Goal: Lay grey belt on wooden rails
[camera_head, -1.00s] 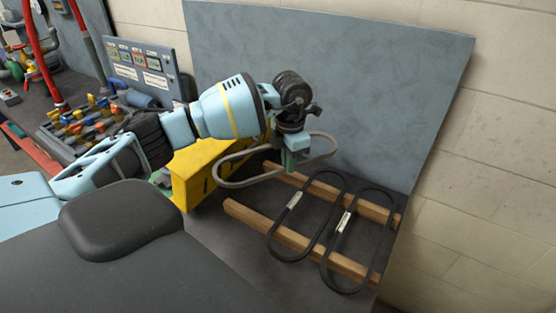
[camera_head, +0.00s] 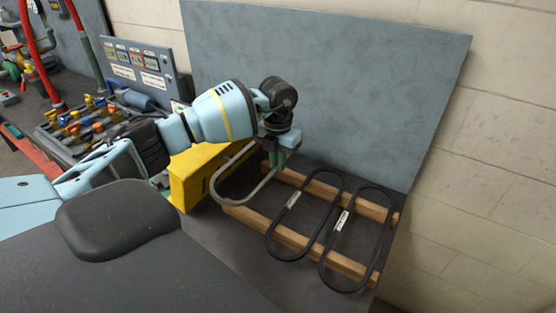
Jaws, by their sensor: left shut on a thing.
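The grey belt (camera_head: 264,186), an oblong loop, hangs from my left gripper (camera_head: 284,159), which is shut on its far end. The gripper is over the left end of the far wooden rail (camera_head: 322,191). The belt's near end is by the left end of the near wooden rail (camera_head: 290,236). I cannot tell whether the belt touches the rails. Part of the belt is hidden behind the gripper. My right gripper is not in view.
Two black belts with white labels, one left (camera_head: 274,225) and one right (camera_head: 329,256), lie across both rails. A yellow box (camera_head: 186,181) stands close left of the grey belt. A grey-blue panel (camera_head: 340,90) rises behind the rails.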

